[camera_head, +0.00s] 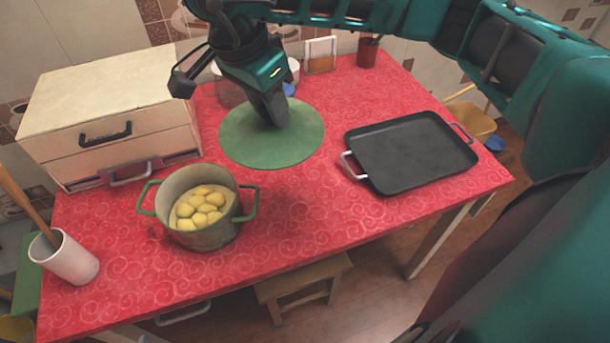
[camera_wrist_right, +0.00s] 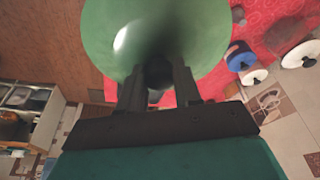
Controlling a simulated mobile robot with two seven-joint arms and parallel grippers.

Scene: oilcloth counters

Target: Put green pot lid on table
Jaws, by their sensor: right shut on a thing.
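The green pot lid (camera_head: 247,142) is a round flat disc in the middle of the head view, over the back part of the red table (camera_head: 300,213). My right gripper (camera_head: 272,112) comes from above and is shut on the lid's knob, which the fingers mostly hide. In the right wrist view the lid (camera_wrist_right: 185,30) fills the top, with my right gripper's fingers (camera_wrist_right: 156,85) closed at its dark knob. I cannot tell whether the lid touches the cloth. The green pot (camera_head: 205,235) stands uncovered at the front left with several yellow potatoes (camera_head: 200,208) in it. My left gripper is out of view.
A black tray (camera_head: 410,152) with handles lies to the right. A white drawer box (camera_head: 110,110) stands at the back left, and a white cup (camera_head: 66,258) with a wooden utensil at the front left. Small containers (camera_head: 320,54) line the back. The front middle is clear.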

